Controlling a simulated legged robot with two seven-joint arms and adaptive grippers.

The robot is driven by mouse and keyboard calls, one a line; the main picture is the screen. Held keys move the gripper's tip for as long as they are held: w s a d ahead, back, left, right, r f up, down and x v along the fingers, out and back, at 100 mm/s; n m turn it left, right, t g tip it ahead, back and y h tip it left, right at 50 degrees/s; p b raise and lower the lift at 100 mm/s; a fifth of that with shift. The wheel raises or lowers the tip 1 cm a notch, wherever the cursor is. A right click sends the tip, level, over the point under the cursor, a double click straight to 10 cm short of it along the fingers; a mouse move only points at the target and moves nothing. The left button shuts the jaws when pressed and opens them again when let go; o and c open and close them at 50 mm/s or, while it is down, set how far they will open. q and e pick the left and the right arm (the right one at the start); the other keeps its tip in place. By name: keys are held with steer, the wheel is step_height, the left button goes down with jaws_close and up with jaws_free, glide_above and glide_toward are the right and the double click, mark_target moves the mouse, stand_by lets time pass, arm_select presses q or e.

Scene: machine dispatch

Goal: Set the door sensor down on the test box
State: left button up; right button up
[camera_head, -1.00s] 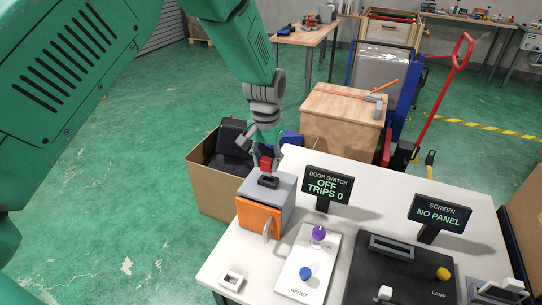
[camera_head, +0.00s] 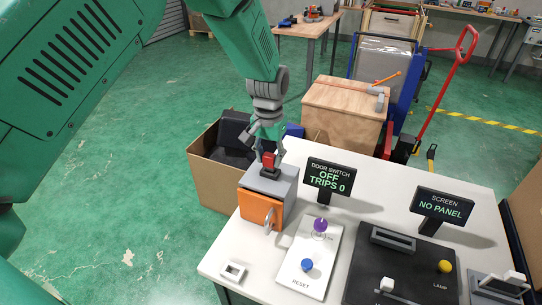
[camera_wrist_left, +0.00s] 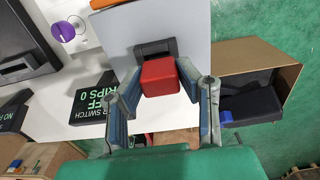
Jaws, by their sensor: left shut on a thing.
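The door sensor, a red block (camera_head: 269,160), is upright on the black holder (camera_head: 270,174) on top of the test box, a grey box with an orange front door (camera_head: 261,211). My left gripper (camera_head: 267,152) comes down from above and is shut on the red block. In the left wrist view the red block (camera_wrist_left: 159,78) sits between the two fingers (camera_wrist_left: 160,95), against the black holder (camera_wrist_left: 155,48) on the grey box top (camera_wrist_left: 190,30). Whether its full weight rests on the holder cannot be told. My right gripper is not in view.
A door switch sign (camera_head: 330,179) reading OFF, TRIPS 0 stands right of the box. A white reset panel (camera_head: 308,262) and a black lamp panel (camera_head: 425,262) lie on the white table (camera_head: 222,250). An open cardboard box (camera_head: 218,182) stands behind left.

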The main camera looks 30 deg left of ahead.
arm_select(q)
steer(key=shift+f, duration=0.25)
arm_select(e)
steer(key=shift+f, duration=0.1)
arm_select(q)
steer(key=shift+d+f, duration=0.15)
steer(key=shift+d, duration=0.15)
steer(key=shift+f, duration=0.1)
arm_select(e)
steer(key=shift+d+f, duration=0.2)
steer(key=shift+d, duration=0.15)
arm_select(q)
steer(key=shift+a+f, duration=0.1)
steer(key=shift+f, duration=0.1)
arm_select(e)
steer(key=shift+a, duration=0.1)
arm_select(q)
steer(key=o, duration=1.2)
steer(key=shift+a, duration=0.1)
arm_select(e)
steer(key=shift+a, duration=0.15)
